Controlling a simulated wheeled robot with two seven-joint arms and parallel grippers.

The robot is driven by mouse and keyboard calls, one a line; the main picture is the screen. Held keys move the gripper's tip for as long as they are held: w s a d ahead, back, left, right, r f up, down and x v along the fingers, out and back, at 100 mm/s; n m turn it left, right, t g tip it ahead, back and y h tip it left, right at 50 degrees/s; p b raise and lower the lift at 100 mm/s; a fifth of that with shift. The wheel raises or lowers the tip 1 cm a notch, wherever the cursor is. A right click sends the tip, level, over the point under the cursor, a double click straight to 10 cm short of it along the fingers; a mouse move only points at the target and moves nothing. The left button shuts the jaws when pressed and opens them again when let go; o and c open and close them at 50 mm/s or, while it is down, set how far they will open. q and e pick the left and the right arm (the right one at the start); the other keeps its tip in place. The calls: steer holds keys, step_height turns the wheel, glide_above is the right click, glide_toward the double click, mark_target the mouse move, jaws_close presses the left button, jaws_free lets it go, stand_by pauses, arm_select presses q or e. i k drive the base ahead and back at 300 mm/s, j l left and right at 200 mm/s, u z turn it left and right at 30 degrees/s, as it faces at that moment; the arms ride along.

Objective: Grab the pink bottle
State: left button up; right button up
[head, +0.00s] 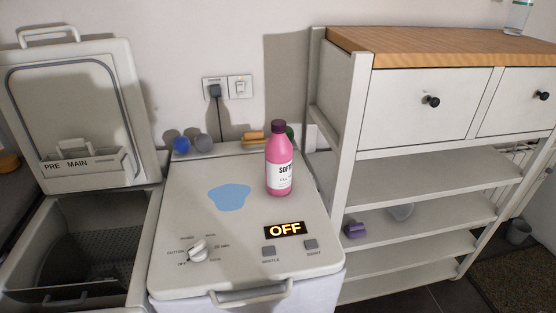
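The pink bottle (279,160) stands upright on the closed white lid of the right toploader (180,222), right of the lid's middle. It has a dark cap and a white label with dark lettering. Neither my left nor my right gripper shows in the head view, and nothing touches the bottle.
A blue puddle (229,197) lies left of the bottle, with an OFF display (285,229) and a knob (197,250) in front. The left toploader's lid (80,120) is open. A shelf unit (430,185) stands at right.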

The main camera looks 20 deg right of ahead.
mark_target(278, 149)
steer(key=k+l+u, duration=0.15)
steer(key=l+u, duration=0.25)
steer(key=k+l+u, duration=0.25)
steer(key=u, duration=0.2)
steer(key=k+l+u, duration=0.25)
steer(key=u, duration=0.15)
